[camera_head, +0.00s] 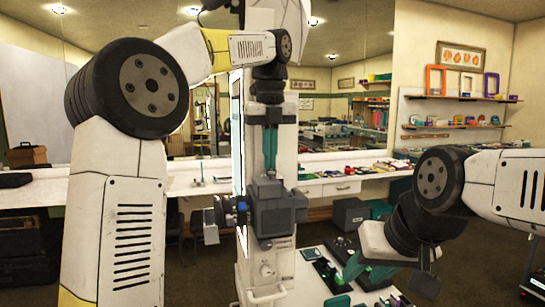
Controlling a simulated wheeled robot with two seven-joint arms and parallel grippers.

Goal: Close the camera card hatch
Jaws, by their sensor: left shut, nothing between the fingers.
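A dark grey boxy camera (276,222) with a blue-ringed lens (231,210) pointing left stands near the middle of the view. Its card hatch cannot be made out clearly, so I cannot tell whether it is open or shut. My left gripper (270,168) points straight down just above the camera, its teal fingers shut and empty. I cannot tell whether the fingertips touch the camera's top. My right gripper (363,270) is low at the right, well apart from the camera, over a white surface with small items. Its fingers blend with teal items there.
A white low table (310,267) with small green and dark items lies below my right gripper. A long white counter (200,176) with clutter runs behind. A grey box (350,213) stands on the floor beneath it. Shelves (455,98) hang on the back right wall.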

